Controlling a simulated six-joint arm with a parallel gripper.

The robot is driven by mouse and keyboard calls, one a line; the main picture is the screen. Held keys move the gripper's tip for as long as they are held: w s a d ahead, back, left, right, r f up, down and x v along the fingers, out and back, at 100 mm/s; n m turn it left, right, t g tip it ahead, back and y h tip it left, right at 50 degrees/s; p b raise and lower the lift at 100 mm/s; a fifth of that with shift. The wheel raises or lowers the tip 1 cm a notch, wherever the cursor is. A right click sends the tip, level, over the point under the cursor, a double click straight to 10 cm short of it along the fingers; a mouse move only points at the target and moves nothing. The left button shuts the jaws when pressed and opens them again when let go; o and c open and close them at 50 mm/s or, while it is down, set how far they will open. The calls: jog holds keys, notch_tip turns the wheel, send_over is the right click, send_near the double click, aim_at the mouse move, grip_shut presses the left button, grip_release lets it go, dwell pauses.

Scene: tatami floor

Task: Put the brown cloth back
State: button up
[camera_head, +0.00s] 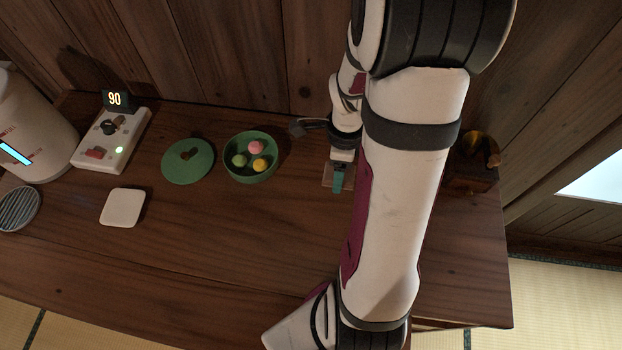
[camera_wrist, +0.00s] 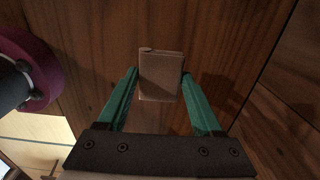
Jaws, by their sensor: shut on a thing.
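The brown cloth (camera_wrist: 160,75) is a small folded rectangle between the teal fingers of my gripper (camera_wrist: 161,88) in the wrist view. The fingers are shut on its two sides. In the head view, my gripper (camera_head: 338,180) points down over the wooden table, right of the green bowl, and the cloth (camera_head: 326,174) shows partly around the fingers. My arm hides part of this area. I cannot tell whether the cloth touches the table.
A green bowl (camera_head: 251,174) holds pink, green and yellow balls; a green lid (camera_head: 181,161) lies left of it. A white square dish (camera_head: 123,208), control box (camera_head: 108,145) and white kettle (camera_head: 38,135) are farther left. A brown wooden object (camera_head: 470,171) stands right of my arm.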

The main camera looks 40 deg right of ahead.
send_over(311, 186)
notch_tip(311, 186, down, 4)
jog(key=shift+s+d+r, duration=0.1)
jog(key=shift+s+r, duration=0.05)
jog(key=shift+r, duration=0.05)
notch_tip(311, 186, down, 4)
jog(key=shift+f, duration=0.1)
jog(key=shift+f, duration=0.1)
jog(key=o, duration=1.3)
notch_tip(311, 186, up, 12)
jog(key=s+a+r+n, duration=0.3)
jog(key=s+a+n, duration=0.2)
jog(key=n, duration=0.2)
jog(key=s+a+r+n+y, duration=0.1)
jog(key=s+a+r+n, duration=0.2)
jog(key=s+a+n, duration=0.2)
jog(key=s+a+r+n, duration=0.3)
jog(key=s+a+n, duration=0.2)
jog(key=n, duration=0.4)
jog(key=shift+s+a+r+y, duration=0.15)
jog(key=shift+a+y, duration=0.05)
jog(key=shift+a, duration=0.25)
jog(key=shift+s+a+r+y, duration=0.15)
jog(key=shift+a+y, duration=0.05)
jog(key=shift+a, duration=0.2)
